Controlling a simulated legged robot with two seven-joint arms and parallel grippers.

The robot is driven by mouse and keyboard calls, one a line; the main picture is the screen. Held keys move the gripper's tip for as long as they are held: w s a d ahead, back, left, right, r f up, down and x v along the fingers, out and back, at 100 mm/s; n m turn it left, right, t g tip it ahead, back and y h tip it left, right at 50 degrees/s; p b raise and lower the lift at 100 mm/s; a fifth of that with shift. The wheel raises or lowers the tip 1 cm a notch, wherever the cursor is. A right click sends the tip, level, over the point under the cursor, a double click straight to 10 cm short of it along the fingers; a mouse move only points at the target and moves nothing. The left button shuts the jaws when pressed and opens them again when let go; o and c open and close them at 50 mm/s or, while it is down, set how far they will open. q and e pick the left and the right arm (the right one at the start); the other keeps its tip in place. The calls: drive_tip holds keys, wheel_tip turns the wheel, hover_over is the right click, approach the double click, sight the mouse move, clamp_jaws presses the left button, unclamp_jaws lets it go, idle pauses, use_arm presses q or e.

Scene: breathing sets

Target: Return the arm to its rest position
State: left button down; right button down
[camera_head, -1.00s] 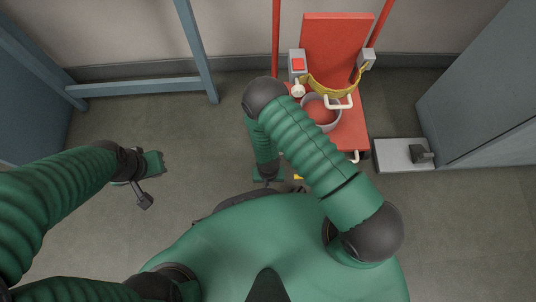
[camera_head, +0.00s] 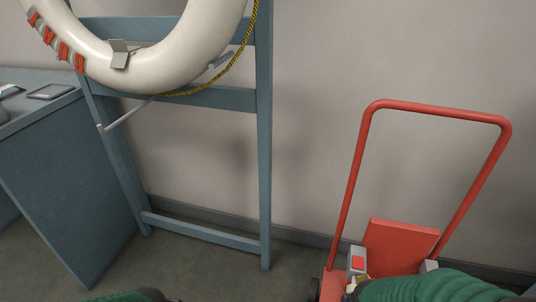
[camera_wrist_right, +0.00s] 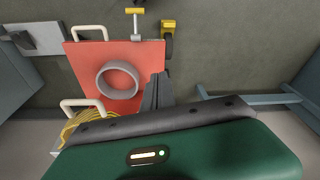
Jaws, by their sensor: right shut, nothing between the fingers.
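My right gripper (camera_wrist_right: 157,92) shows in the right wrist view as dark fingers, shut and empty. In the head view part of my green right arm (camera_head: 430,289) crosses the bottom right edge, in front of the red cart (camera_head: 400,245). The right gripper is out of the head view. Only a sliver of green shows at the bottom left of that view, and my left gripper is not in view.
A blue-grey rack (camera_head: 265,150) holds a white life ring (camera_head: 160,62) with a yellow-black rope. A blue-grey cabinet (camera_head: 70,190) stands at the left. The cart's tall red handle (camera_head: 440,107) rises before the wall. Yellow cord (camera_wrist_right: 85,122) lies by the container.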

wheel_tip(320, 180, up, 42)
drive_tip(key=s+d+p, duration=0.1)
drive_tip(key=s+p, duration=0.1)
drive_tip(key=p, duration=3.6)
drive_tip(key=shift+s+d+f, duration=0.2)
drive_tip(key=shift+d, duration=0.05)
